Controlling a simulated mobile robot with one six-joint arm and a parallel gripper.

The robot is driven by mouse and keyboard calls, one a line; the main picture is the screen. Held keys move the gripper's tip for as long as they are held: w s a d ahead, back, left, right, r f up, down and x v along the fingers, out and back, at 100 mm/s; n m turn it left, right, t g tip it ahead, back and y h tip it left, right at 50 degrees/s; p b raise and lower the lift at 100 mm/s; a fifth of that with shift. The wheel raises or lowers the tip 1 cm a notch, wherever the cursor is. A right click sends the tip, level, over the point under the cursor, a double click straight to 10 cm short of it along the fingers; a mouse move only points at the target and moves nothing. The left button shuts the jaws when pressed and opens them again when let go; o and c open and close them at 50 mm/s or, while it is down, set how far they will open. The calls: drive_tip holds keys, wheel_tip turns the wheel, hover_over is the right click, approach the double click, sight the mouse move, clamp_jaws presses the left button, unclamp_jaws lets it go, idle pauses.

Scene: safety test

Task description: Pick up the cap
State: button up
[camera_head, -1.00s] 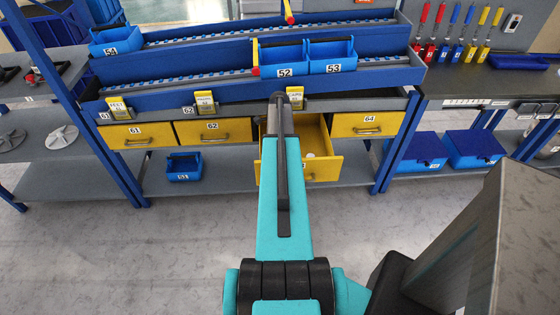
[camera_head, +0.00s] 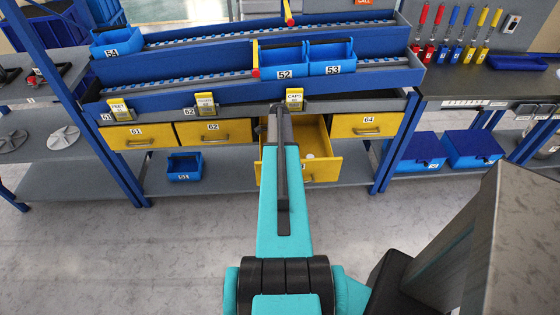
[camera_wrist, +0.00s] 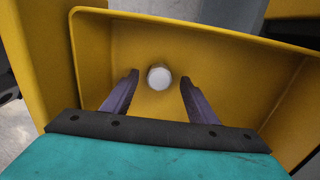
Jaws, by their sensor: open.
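The cap (camera_wrist: 159,77) is a small white round piece inside the open yellow drawer (camera_wrist: 215,41) in the wrist view. My gripper (camera_wrist: 157,87) is open, with its two dark fingers reaching into the drawer on either side of the cap. The fingers look apart from the cap, and I cannot tell the exact height between them. In the head view, the open drawer (camera_head: 329,169) sits under the label reading CAPS, and a small white spot shows in it. My arm hides much of the drawer and the gripper there.
The drawer walls stand close around my fingers. Closed yellow drawers 61 (camera_head: 135,134), 62 (camera_head: 214,131) and 64 (camera_head: 367,124) flank it. Blue bins 52 (camera_head: 285,72) and 53 (camera_head: 333,69) stand on the rack above. A blue bin (camera_head: 184,176) sits on the lower shelf.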

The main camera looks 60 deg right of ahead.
drive_tip(key=shift+f, duration=0.45)
drive_tip(key=c, duration=1.1)
drive_tip(key=shift+r, duration=0.15)
drive_tip(key=shift+r+b, duration=1.05)
drive_tip(key=shift+r, duration=3.85)
